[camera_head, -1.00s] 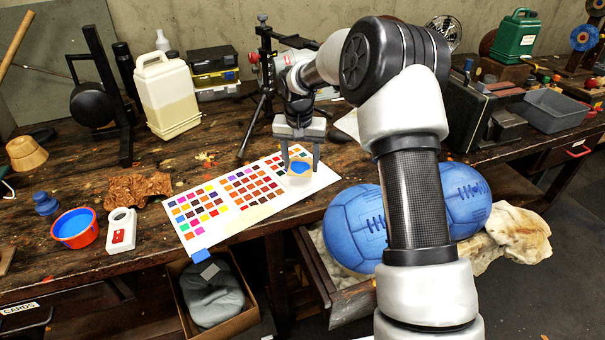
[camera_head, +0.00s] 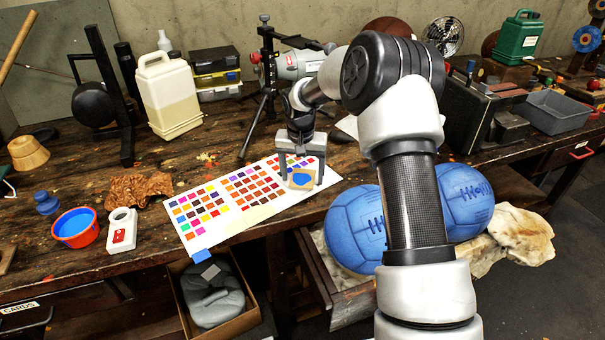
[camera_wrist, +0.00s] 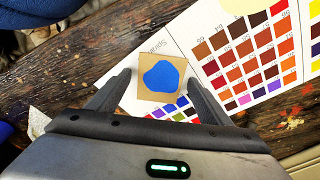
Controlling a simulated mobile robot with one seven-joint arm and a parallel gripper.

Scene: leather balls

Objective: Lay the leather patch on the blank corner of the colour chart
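The leather patch (camera_head: 302,179) is a small tan square with a blue blob. It is over the right end of the white colour chart (camera_head: 247,215), by its blank corner. In the wrist view the patch (camera_wrist: 161,78) is between my fingers, beside rows of swatches on the chart (camera_wrist: 205,27). My gripper (camera_head: 302,186) points down with one finger on each side of the patch. In the wrist view my gripper (camera_wrist: 160,76) is open, with a gap at the patch's left edge. I cannot tell whether the patch lies fully flat on the chart.
Blue leather balls (camera_head: 355,228) sit in an open drawer right of the chart. A tripod (camera_head: 262,95) stands behind it. A red-rimmed bowl of blue paint (camera_head: 76,228), a white-and-red item (camera_head: 121,230) and a brown leather scrap (camera_head: 137,189) lie left of it.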

